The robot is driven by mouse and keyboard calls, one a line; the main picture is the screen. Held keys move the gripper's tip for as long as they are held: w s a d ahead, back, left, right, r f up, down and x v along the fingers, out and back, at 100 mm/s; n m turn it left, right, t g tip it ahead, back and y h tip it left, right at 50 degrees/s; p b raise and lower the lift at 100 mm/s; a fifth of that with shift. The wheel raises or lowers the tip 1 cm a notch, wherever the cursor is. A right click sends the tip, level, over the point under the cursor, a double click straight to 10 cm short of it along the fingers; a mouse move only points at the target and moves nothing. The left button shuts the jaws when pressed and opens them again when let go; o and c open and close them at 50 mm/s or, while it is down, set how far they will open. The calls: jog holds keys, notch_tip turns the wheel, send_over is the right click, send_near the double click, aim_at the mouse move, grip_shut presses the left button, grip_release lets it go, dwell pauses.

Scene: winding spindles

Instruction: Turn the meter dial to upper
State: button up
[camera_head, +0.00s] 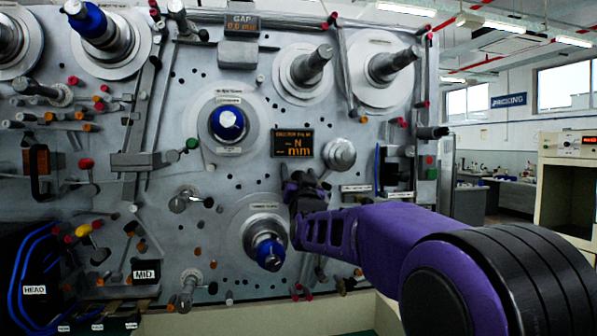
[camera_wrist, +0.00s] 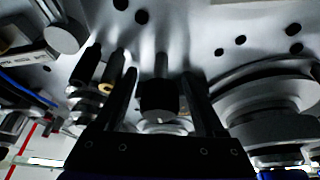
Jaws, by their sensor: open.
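My gripper (camera_head: 302,183) reaches toward the machine's panel below a small orange-lit display (camera_head: 292,143). In the wrist view, its two dark fingers (camera_wrist: 162,98) are apart. A short dark cylindrical knob (camera_wrist: 160,100) on a stem appears between them; I cannot tell whether either finger touches it. My gripper appears to hide this knob in the head view. No readable label marks a meter dial, so I cannot confirm that this knob is it. Its setting is not readable either.
A round metal knob (camera_head: 340,153) sits right of the display. A blue-cored spindle (camera_head: 268,252) stands just below left of my gripper, and another (camera_head: 228,123) is above left. In the wrist view, a large disc (camera_wrist: 272,108) is close on the right and several small posts are on the left.

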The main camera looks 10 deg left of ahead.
jog(key=shift+c, duration=0.3)
grip_shut()
jog(key=shift+m+h, duration=0.4)
jog(key=shift+m, duration=0.2)
jog(key=m+h, duration=0.2)
jog(key=m, duration=0.2)
jog(key=shift+d, duration=0.15)
jog(key=shift+w+d+f+m+g+h+p, duration=0.1)
jog(key=shift+m+g+h+p, duration=0.5)
jog(key=shift+m+p, duration=1.15)
jog(key=shift+d+f+m+g+h+p, duration=0.1)
jog(key=shift+m+g+h+p, duration=0.5)
jog(key=shift+m, duration=2.25)
jog(key=shift+w+d+f+m+g+h+p, duration=0.1)
jog(key=shift+m+g+h+p, duration=0.2)
jog(key=shift+m+h+p, duration=1.4)
jog(key=shift+m+y+b, duration=0.35)
jog(key=shift+m+y, duration=0.45)
